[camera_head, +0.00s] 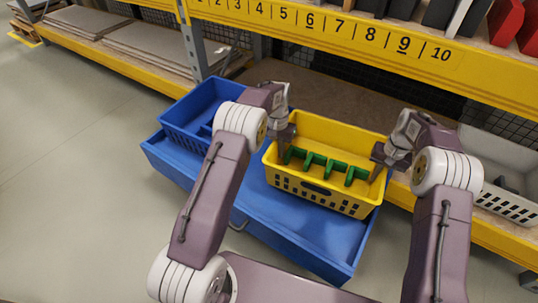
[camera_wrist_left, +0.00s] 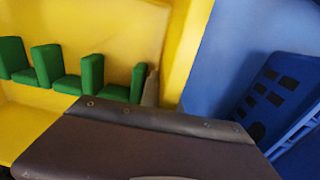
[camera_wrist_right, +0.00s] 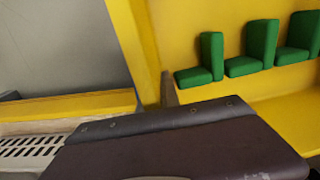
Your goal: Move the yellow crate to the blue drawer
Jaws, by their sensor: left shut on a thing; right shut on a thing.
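The yellow crate (camera_head: 318,193) is upright over the right part of the blue drawer (camera_head: 290,228); I cannot tell if its base touches the drawer floor. Green L-shaped pieces (camera_head: 335,166) stand in a row inside the crate. My left gripper (camera_head: 283,156) is shut on the crate's left wall, and my right gripper (camera_head: 377,170) is shut on its right wall. The wrist views show a finger inside each wall, at the left (camera_wrist_left: 151,88) and at the right (camera_wrist_right: 168,90). The outer fingers are mostly hidden.
A blue crate (camera_head: 192,137) sits in the drawer's left part, left of the yellow crate. A white crate (camera_head: 505,203) stands on the rack at the right. The yellow numbered shelf beam (camera_head: 340,35) runs above and behind. The floor (camera_head: 80,170) at left is clear.

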